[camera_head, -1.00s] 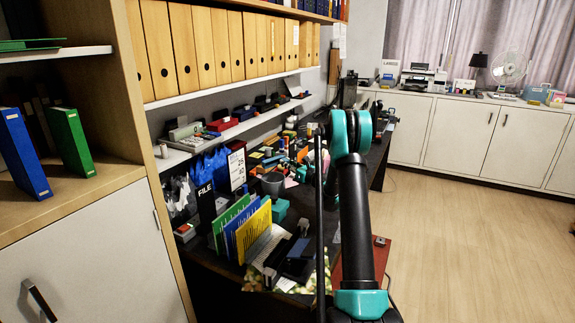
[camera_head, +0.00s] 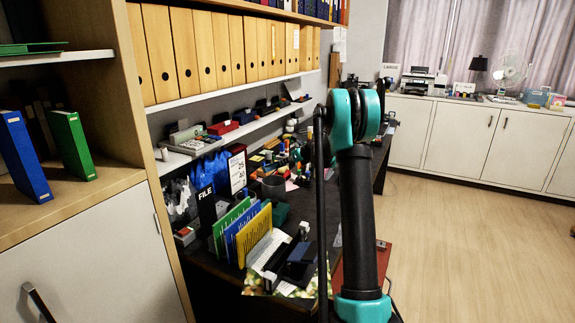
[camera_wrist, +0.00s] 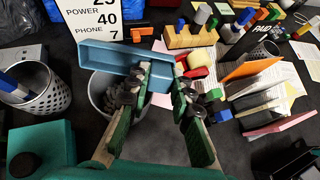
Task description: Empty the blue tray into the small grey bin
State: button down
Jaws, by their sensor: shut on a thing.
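The light blue tray (camera_wrist: 110,56) is in the wrist view, raised above the desk and tilted. My gripper (camera_wrist: 158,82), with green-backed fingers, is shut on the tray's right end. No loose item can be made out in the visible part of the tray.
A mesh pen cup (camera_wrist: 40,92) and a teal box (camera_wrist: 45,145) stand at the left in the wrist view. A wooden block holder (camera_wrist: 190,38) and a card sorter (camera_wrist: 262,92) are right of the tray. Upright folders (camera_head: 240,230) stand nearer.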

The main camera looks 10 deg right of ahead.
jog(key=g, duration=0.1)
jog(key=g+h, duration=0.1)
jog(key=w+r+g+h, duration=0.1)
jog(key=shift+a+r, duration=0.1)
jog(key=shift+a, duration=0.2)
jog(key=g+h, duration=0.1)
jog(key=g, duration=0.1)
jog(key=w+g+h, duration=0.1)
jog(key=g, duration=0.1)
jog(key=w+a+g+h, duration=0.1)
jog(key=g, duration=0.1)
jog(key=shift+r+h, duration=0.3)
jog(key=shift+a, duration=0.1)
jog(key=shift+s+g, duration=0.1)
jog(key=shift+g, duration=0.2)
